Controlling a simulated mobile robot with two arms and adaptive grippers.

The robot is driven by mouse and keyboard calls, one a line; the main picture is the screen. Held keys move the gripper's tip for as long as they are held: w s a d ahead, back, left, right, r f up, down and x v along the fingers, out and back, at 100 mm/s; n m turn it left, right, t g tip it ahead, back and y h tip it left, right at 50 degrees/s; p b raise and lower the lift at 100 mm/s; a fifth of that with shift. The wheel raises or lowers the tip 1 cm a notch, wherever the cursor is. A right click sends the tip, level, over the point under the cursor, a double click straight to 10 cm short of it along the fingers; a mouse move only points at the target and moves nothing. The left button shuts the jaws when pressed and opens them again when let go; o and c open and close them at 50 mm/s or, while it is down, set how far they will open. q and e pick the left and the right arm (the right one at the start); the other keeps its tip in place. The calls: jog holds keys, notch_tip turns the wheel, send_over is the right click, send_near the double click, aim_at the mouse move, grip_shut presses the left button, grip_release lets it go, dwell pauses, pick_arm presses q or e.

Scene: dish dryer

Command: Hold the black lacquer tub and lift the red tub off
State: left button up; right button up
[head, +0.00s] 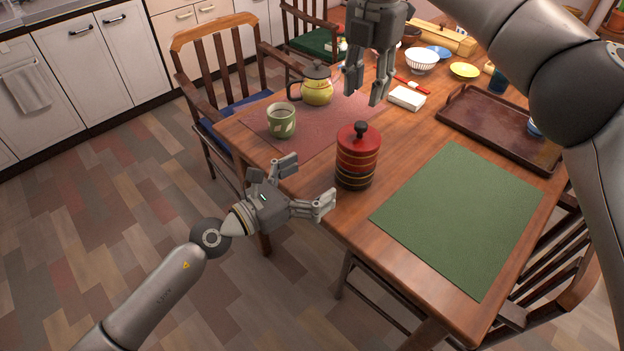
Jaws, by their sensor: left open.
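The red tub (358,153) has a lid with a dark knob and sits stacked on the black lacquer tub (354,181), near the table's front-left edge. The black tub shows thin yellowish bands. My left gripper (307,183) is open and empty, left of the stack and apart from it, at about the black tub's height in the picture. My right gripper (367,90) points down from above, fingers apart and empty, over the table behind the stack in the picture. It does not touch the tubs.
A green placemat (462,215) lies right of the stack. A green mug (281,120) and yellow teapot (317,86) stand on a reddish mat (258,125) behind left. A brown tray (490,125), white box (407,97), bowls and chairs (222,60) surround the area.

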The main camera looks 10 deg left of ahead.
aim_at(352, 158)
pick_arm(q)
jog(key=shift+w+d, duration=0.35)
jog(key=shift+d, duration=0.25)
jog(key=x, duration=0.9)
jog(key=shift+w+d, duration=0.2)
jog(key=shift+c, duration=0.3)
jog(key=c, duration=1.1)
jog(key=shift+c, duration=0.2)
